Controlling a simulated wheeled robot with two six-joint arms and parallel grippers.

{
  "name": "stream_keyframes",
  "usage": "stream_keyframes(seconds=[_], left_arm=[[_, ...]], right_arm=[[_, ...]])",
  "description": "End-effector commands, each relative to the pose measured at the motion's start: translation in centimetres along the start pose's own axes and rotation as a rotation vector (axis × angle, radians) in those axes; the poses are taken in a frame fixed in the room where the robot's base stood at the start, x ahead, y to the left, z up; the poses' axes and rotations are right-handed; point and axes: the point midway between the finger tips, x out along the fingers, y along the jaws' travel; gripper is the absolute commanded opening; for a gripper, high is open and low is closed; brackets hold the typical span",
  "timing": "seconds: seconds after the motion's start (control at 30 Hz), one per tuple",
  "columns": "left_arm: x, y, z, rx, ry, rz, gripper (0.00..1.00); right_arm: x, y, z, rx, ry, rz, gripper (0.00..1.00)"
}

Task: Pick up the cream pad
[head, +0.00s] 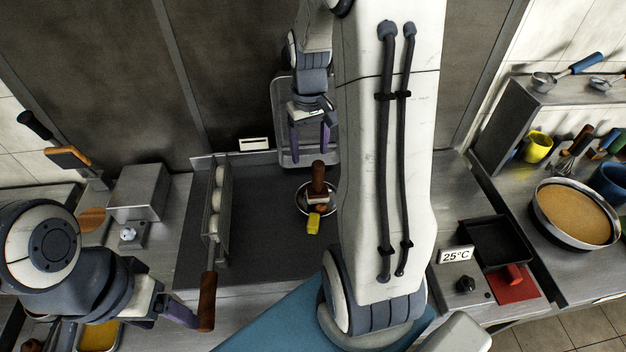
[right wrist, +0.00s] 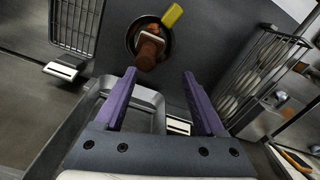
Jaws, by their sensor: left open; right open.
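I cannot identify a cream pad with certainty. A small whitish rectangular piece (head: 254,144) lies at the back edge of the dark counter; two similar pieces show in the right wrist view, one at the left (right wrist: 60,70) and one by the right finger (right wrist: 178,126). My right gripper (head: 310,140) is open and empty at the back, over a grey tray (head: 279,115); its purple fingers show in the right wrist view (right wrist: 158,102). My left gripper (head: 182,316) is open at the lower left, near a brown handle (head: 207,300); its grip area is partly hidden.
A rack of pale round things (head: 217,200) stands left. A red pad (head: 512,287) lies right, beside a black tray (head: 490,240). The dark counter between rack and pan is clear.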

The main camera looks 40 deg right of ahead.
Motion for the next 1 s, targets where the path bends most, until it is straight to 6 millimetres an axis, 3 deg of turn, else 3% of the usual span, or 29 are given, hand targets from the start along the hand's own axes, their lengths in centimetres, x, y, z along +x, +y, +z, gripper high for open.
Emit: stream_keyframes(seconds=[0.03, 0.17, 0.4, 0.67, 1.0], left_arm=[[-0.2, 0.0, 0.0, 0.000, 0.000, 0.000, 0.72], [-0.4, 0.0, 0.0, 0.000, 0.000, 0.000, 0.72], [-1.1, 0.1, -0.1, 0.001, 0.000, 0.000, 0.72], [-1.8, 0.1, -0.1, 0.002, 0.000, 0.000, 0.72], [-3.4, 0.2, -0.2, 0.005, 0.000, 0.000, 0.72]], right_arm=[[0.1, 1.4, -0.1, 0.029, -0.003, 0.001, 0.72], [0.8, 2.8, -0.1, 0.056, -0.007, 0.002, 0.72], [4.3, 2.8, -0.1, 0.056, -0.009, 0.002, 0.72], [6.2, 2.6, -0.1, 0.055, -0.008, 0.002, 0.72], [10.4, 2.3, -0.2, 0.056, -0.006, 0.002, 0.72]])
